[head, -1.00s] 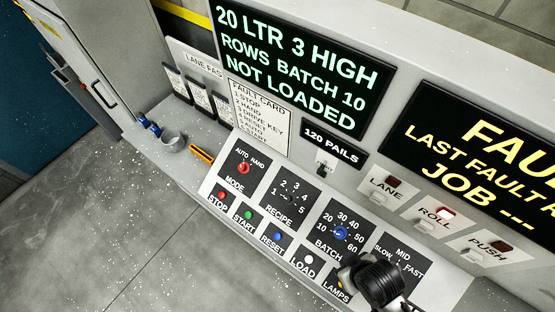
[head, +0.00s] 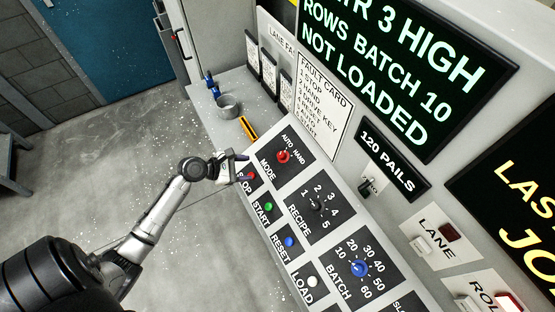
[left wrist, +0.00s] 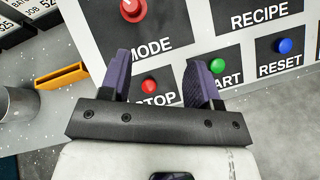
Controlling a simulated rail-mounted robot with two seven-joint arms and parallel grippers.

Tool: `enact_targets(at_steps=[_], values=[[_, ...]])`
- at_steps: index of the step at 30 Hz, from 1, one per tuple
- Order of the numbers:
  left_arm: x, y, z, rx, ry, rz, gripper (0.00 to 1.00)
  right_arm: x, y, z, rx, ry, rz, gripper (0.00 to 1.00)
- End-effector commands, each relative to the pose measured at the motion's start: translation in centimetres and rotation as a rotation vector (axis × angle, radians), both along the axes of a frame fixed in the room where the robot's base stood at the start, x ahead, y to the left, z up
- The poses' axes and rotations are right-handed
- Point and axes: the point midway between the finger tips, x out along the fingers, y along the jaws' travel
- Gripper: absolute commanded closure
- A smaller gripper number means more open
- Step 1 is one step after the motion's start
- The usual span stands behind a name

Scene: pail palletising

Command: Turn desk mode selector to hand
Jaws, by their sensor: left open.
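The desk mode selector is a red knob (head: 283,156) on a black plate marked AUTO and HAND, at the desk's far end. Which mark it points to is too small to tell. It also shows, cut by the top edge, in the left wrist view (left wrist: 132,9). My left gripper (head: 244,168) is open and empty at the desk's front edge, beside the STOP button. In the left wrist view its two purple-padded fingers (left wrist: 160,68) stand apart around the STOP label, below the knob and not touching it. My right gripper is out of view.
The red STOP button (left wrist: 149,86) lies close to the fingers, with the green START button (head: 268,207) and blue RESET button (head: 289,242) alongside. The recipe knob (head: 317,205) adjoins the mode plate. A grey cup (head: 228,106) and an orange-yellow item (head: 248,128) sit beyond.

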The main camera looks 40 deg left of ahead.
Motion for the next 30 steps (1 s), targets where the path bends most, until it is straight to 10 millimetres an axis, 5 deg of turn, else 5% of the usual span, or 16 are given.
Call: enact_targets(at_steps=[8, 30], values=[[2.2, 2.8, 0.3, -0.237, 0.018, 0.161, 0.43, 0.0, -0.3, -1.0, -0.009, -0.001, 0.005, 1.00], [11.8, -2.0, -4.1, -0.245, 0.018, 0.165, 0.43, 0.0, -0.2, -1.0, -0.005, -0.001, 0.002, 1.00]])
